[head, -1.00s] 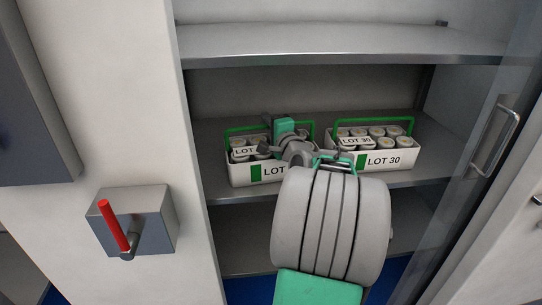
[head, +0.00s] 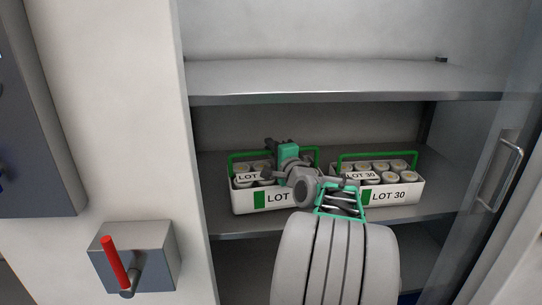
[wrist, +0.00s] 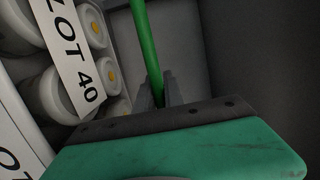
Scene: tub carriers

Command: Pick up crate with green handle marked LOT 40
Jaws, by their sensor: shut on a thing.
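The LOT 40 crate (wrist: 82,52) shows its tag and several white tubs at the left of the wrist view. Its green handle (wrist: 143,45) runs down between the fingers of my gripper (wrist: 166,92), which is shut on it. In the head view, this white crate with a green handle (head: 243,202) is the left one on the middle shelf. My arm covers its right part and part of its label, so only "LOT" reads there. The crate looks upright, and I cannot tell whether it is clear of the shelf.
A second white crate (head: 408,193) with a green handle, marked LOT 30, stands close on the right. An upper shelf (head: 330,80) lies above both. The glass door with a handle (head: 503,170) stands at the right. A red lever box (head: 158,258) is on the left wall.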

